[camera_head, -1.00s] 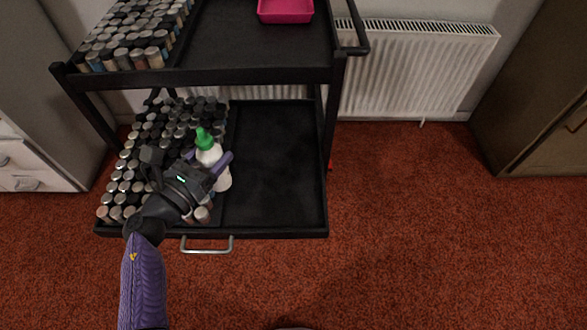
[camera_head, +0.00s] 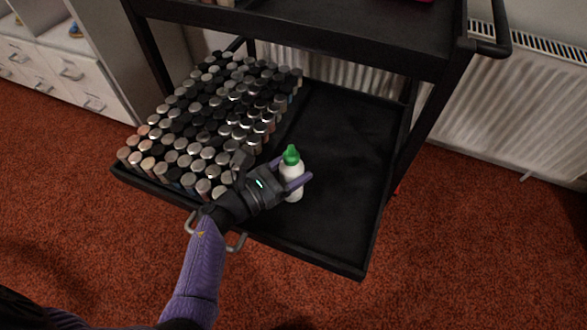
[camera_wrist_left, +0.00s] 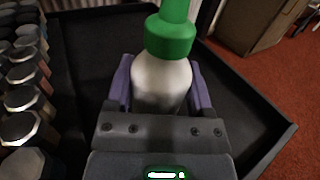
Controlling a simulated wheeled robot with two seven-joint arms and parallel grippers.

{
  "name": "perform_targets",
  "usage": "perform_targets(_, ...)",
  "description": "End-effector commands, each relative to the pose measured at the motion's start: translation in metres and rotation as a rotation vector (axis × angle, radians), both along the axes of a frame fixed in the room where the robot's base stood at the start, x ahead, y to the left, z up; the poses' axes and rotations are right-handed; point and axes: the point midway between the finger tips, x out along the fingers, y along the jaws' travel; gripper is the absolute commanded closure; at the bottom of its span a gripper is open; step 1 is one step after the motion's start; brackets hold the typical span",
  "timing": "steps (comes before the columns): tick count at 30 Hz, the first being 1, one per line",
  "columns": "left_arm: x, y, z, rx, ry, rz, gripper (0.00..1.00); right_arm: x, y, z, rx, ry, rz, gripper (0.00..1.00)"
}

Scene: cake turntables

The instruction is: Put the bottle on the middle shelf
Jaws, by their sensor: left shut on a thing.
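The white bottle with a green cap (camera_head: 292,180) is upright over the bare right part of the black cart's shelf (camera_head: 335,150), near its front edge. My left gripper (camera_head: 295,182) is shut on the bottle, with a purple finger on each side. In the left wrist view the bottle (camera_wrist_left: 163,82) stands between the two fingers, its green cap above them. I cannot tell whether its base touches the shelf. The right gripper is not in view.
A higher cart shelf (camera_head: 300,32) overhangs the back. The shelf's right part is clear. A radiator (camera_head: 500,120) stands behind at right, and white drawers (camera_head: 60,70) stand at left.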

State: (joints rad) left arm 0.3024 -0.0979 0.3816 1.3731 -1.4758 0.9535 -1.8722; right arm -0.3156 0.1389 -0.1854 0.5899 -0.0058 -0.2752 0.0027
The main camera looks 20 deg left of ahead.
Motion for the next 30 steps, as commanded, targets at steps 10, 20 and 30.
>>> perform_targets(10,0.000,0.000,-0.002,0.000,0.000,0.001,0.00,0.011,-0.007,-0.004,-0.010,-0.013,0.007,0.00)
perform_targets(20,-0.007,0.005,0.003,0.001,0.000,0.000,0.00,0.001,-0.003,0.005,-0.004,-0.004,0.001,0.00)
perform_targets(30,-0.084,0.054,0.002,0.002,0.002,0.001,0.00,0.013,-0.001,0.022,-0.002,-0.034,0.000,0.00)
